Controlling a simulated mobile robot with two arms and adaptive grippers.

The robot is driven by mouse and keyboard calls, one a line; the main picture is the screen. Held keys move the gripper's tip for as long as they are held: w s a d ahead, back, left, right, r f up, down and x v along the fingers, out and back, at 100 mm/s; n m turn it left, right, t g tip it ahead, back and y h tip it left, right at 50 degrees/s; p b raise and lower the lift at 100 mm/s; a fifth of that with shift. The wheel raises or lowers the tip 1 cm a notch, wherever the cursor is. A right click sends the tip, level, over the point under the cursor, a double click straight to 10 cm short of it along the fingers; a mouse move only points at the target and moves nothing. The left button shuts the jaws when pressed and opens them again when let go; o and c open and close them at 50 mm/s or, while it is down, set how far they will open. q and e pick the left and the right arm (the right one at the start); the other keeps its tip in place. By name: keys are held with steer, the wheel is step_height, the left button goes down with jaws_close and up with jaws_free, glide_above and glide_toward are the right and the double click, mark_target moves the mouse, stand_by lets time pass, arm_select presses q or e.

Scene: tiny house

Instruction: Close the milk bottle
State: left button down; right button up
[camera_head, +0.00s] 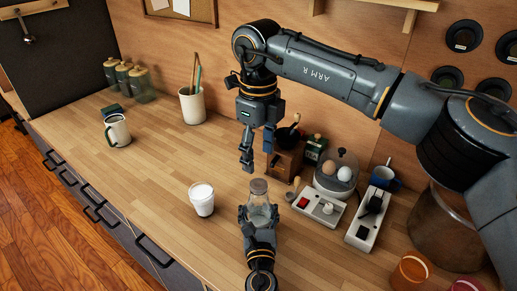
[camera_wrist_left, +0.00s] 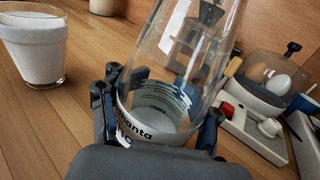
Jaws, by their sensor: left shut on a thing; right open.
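The clear glass milk bottle (camera_head: 260,209) stands upright on the counter, and my left gripper (camera_head: 259,215) is shut around its lower part. In the left wrist view the bottle (camera_wrist_left: 180,75) looks nearly empty, with a lettered band near its base. Its top has a brownish tint in the head view; I cannot tell whether that is a stopper or counter seen through glass. My right gripper (camera_head: 257,158) is open and empty, pointing down above and behind the bottle. A small tan, cork-like piece (camera_head: 296,183) is right of the bottle; it also shows in the left wrist view (camera_wrist_left: 233,66).
A glass of milk (camera_head: 202,200) stands left of the bottle. A mug (camera_head: 117,131) and utensil pot (camera_head: 192,105) are farther left. The left counter is mostly clear.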

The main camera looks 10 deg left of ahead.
mark_target(259, 183)
steer(key=n, duration=0.4)
steer(key=shift+r, duration=0.15)
steer(key=shift+f, duration=4)
steer(key=shift+c, duration=0.2)
steer(key=c, duration=1.2)
steer(key=shift+o, duration=0.2)
steer(key=o, duration=1.4)
steer(key=shift+c, duration=0.2)
